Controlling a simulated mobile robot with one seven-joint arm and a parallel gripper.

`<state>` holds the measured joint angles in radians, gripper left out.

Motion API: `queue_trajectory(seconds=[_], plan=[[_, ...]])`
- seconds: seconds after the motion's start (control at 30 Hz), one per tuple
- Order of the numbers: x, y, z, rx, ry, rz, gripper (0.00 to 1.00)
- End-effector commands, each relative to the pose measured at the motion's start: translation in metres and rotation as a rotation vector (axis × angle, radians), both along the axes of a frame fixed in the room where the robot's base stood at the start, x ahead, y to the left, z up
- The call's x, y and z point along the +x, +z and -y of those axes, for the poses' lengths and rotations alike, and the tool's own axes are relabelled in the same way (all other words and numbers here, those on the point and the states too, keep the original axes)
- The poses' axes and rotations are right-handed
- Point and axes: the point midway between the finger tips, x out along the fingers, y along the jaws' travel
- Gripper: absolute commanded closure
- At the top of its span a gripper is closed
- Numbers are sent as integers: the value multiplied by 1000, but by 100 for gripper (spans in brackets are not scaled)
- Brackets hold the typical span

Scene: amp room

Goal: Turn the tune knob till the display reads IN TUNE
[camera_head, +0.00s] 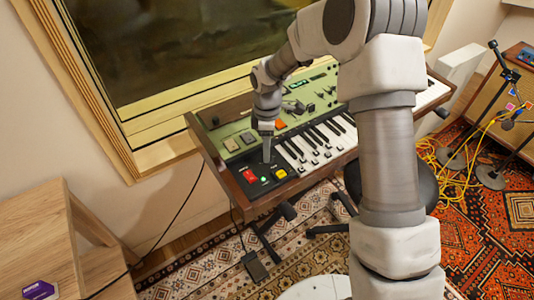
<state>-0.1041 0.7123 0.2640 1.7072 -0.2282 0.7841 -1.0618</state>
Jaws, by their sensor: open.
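A keyboard instrument (226,167) with a green panel and wooden sides stands below the window. A small dark display with green marks sits at the back of its panel, partly beside my arm; its text is too small to read. My gripper (266,150) points down over the left end of the keyboard, close to a black block with a red switch (248,175), a green light (264,180) and a yellow button (280,173). The gripper is open. I cannot tell whether it touches anything. I cannot make out the tune knob; my arm hides part of the panel.
Black and white keys (318,140) lie right of the gripper. An amplifier (500,100), microphone stands and yellow cables (455,160) are at the right. A pedal (254,266) lies on the rug.

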Motion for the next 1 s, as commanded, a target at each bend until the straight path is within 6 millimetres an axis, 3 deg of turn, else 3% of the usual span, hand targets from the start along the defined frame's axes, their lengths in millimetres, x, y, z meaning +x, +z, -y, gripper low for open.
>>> queue_trajectory(seconds=[0.2, 0.5, 0.83, 1.0], plan=[[-1, -20, 0, 0, 0, 0, 39], [-1, -21, 0, 0, 0, 0, 39], [-1, -21, 0, 0, 0, 0, 97], [-1, -21, 0, 0, 0, 0, 100]])
